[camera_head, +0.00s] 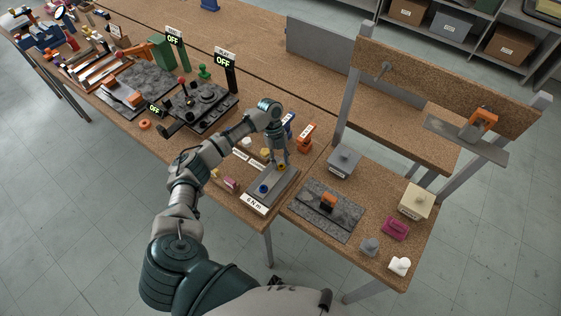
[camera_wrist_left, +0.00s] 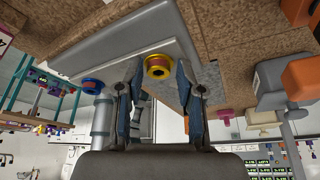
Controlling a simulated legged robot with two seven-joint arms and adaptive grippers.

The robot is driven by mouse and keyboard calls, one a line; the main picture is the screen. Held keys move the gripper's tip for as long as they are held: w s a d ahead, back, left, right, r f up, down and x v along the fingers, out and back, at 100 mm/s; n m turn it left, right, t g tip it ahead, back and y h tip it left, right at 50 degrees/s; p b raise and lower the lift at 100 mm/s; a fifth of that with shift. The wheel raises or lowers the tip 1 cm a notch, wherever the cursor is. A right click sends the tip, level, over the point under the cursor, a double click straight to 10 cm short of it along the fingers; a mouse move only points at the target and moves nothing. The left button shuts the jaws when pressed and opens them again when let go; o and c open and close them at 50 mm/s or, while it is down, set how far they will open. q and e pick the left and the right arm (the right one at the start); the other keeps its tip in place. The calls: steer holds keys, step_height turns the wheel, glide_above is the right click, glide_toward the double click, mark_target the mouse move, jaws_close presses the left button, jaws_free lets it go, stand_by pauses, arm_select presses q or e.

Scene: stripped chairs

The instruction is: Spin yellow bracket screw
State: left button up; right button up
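A grey bracket plate (camera_head: 262,201) with a "6 N m" label lies at the bench's front corner in the head view. It also fills the upper part of the left wrist view (camera_wrist_left: 120,48). A yellow screw (camera_wrist_left: 158,66) with a reddish ring and dark centre sits at the plate's edge in the wrist view. A blue screw (camera_head: 263,189) is on the same plate, and shows left in the wrist view (camera_wrist_left: 92,86). My left gripper (camera_head: 281,165) points down at the plate's far end. Its fingers (camera_wrist_left: 158,72) are apart, one on each side of the yellow screw; contact is unclear.
A grey-topped box (camera_head: 343,162), a dark mat (camera_head: 326,210) with an orange part, and a beige box (camera_head: 414,202) stand on the right bench. Orange blocks (camera_head: 306,131) are just behind my gripper. A black device (camera_head: 205,104) with an "OFF" sign is farther left.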

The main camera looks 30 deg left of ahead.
arm_select(q)
steer(key=shift+o, duration=0.2)
steer(key=shift+f, duration=0.1)
steer(key=shift+a+r, duration=0.1)
steer(key=shift+r, duration=0.2)
steer(key=v, duration=1.1)
steer(key=shift+w+a, duration=0.15)
steer(key=shift+w, duration=0.1)
